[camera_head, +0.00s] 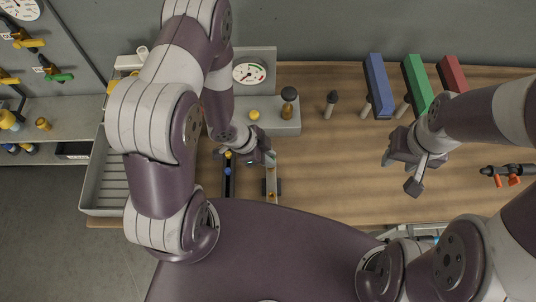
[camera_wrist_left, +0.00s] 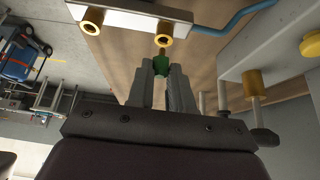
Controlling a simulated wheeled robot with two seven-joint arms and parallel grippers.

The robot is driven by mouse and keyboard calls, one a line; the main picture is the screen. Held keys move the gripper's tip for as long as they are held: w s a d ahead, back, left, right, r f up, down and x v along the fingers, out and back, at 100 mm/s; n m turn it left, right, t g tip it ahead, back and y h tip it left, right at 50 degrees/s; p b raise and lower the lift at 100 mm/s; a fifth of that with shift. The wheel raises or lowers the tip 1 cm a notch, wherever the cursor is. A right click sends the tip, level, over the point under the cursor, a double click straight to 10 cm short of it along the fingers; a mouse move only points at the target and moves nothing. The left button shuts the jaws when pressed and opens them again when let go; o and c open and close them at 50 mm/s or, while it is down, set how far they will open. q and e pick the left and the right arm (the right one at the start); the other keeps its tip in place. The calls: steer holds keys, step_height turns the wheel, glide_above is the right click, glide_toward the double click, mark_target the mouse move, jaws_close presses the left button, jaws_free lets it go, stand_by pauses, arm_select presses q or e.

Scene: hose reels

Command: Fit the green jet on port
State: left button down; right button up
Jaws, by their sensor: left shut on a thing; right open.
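In the left wrist view the green jet (camera_wrist_left: 161,64) sits between the fingertips of my left gripper (camera_wrist_left: 161,76), which is shut on it. A brass port (camera_wrist_left: 163,40) on a pale block (camera_wrist_left: 130,18) lies just beyond the jet and in line with it. I cannot tell whether the jet's thin end touches or enters the port. A second brass port (camera_wrist_left: 91,20) is at the block's left. In the head view my left gripper (camera_head: 265,158) is low over the bench and hides the jet. My right gripper (camera_head: 404,176) is open and empty over the bench's right side.
Blue (camera_head: 378,86), green (camera_head: 417,84) and red (camera_head: 453,74) blocks stand at the back right. A gauge (camera_head: 249,73) stands behind a grey unit with knobs. A dark rack (camera_head: 228,180) holds small coloured pieces. The bench middle (camera_head: 335,165) is clear.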

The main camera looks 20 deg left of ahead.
stand_by(0.3)
arm_select(q)
steer(key=shift+f+b, duration=1)
steer(key=shift+f, duration=0.4)
steer(key=c, duration=0.9)
jaws_free()
steer(key=shift+c, duration=0.2)
steer(key=shift+r, duration=0.1)
steer(key=p+v, duration=0.2)
steer(key=v, duration=1)
steer(key=shift+a+r, duration=0.15)
steer(key=shift+r, duration=0.1)
steer(key=shift+s, duration=0.1)
